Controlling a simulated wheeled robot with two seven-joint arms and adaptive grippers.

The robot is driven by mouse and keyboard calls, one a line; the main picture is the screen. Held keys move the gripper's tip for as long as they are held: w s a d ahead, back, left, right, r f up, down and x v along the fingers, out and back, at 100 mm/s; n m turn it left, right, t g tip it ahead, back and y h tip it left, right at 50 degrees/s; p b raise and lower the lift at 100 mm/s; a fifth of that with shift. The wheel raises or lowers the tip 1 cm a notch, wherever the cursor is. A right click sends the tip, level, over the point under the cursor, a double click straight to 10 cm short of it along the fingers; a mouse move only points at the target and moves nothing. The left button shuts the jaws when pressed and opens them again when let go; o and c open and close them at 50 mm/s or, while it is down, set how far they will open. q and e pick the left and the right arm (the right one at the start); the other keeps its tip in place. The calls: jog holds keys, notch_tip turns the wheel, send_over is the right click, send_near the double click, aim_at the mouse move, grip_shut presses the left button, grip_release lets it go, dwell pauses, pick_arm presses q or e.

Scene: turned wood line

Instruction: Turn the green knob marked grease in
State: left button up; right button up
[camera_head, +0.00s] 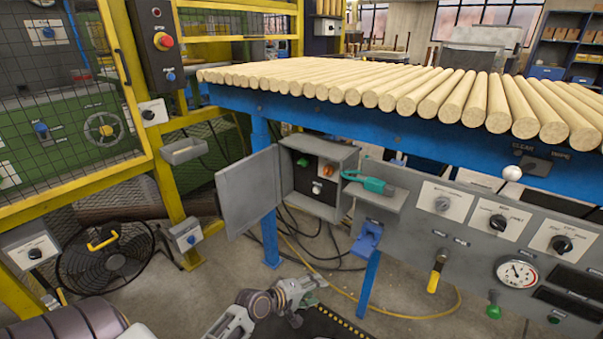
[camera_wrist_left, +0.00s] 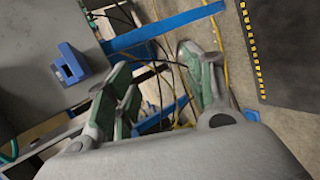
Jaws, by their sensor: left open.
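Several green parts show in the head view, and their labels are too small to read. A green knob (camera_head: 493,311) hangs below the grey control panel (camera_head: 466,240), under the white gauge. Another green part (camera_head: 303,162) sits inside the open grey box, and a small one (camera_head: 554,320) is at the panel's lower right. I cannot tell which is marked grease in. My left gripper (camera_head: 306,288) is low over the floor, left of the panel and apart from all of these. It is open and empty; its green-padded fingers (camera_wrist_left: 165,90) stand apart in the left wrist view. My right gripper is out of view.
The open box (camera_head: 350,158) has its door (camera_head: 248,190) swung left. A teal tool (camera_head: 370,184) lies on a shelf beside it. A yellow-handled valve (camera_head: 437,270) hangs under the panel. A blue holder (camera_head: 367,239) and a blue leg (camera_head: 368,285) stand near my gripper. Cables lie on the floor.

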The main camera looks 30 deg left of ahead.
pick_arm(q)
jog(key=w+a+r+n+t+y+p, duration=0.1)
jog(key=w+a+r+n+t+p, duration=0.2)
jog(key=w+a+r+n, duration=0.3)
jog(key=w+a+r+n+t+y+p, duration=0.2)
jog(key=w+a+r+n, duration=0.4)
jog(key=a+r+n, duration=0.9)
notch_tip(320, 180, up, 6)
jog(key=shift+a+r+n+t+p, duration=0.1)
jog(key=shift+a+n+t+p, duration=0.25)
jog(key=shift+t+p, duration=0.45)
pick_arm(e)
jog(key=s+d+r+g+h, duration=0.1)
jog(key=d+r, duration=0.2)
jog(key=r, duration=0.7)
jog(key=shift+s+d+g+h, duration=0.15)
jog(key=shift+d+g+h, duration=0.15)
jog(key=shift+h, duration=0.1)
pick_arm(q)
jog(key=shift+w, duration=0.15)
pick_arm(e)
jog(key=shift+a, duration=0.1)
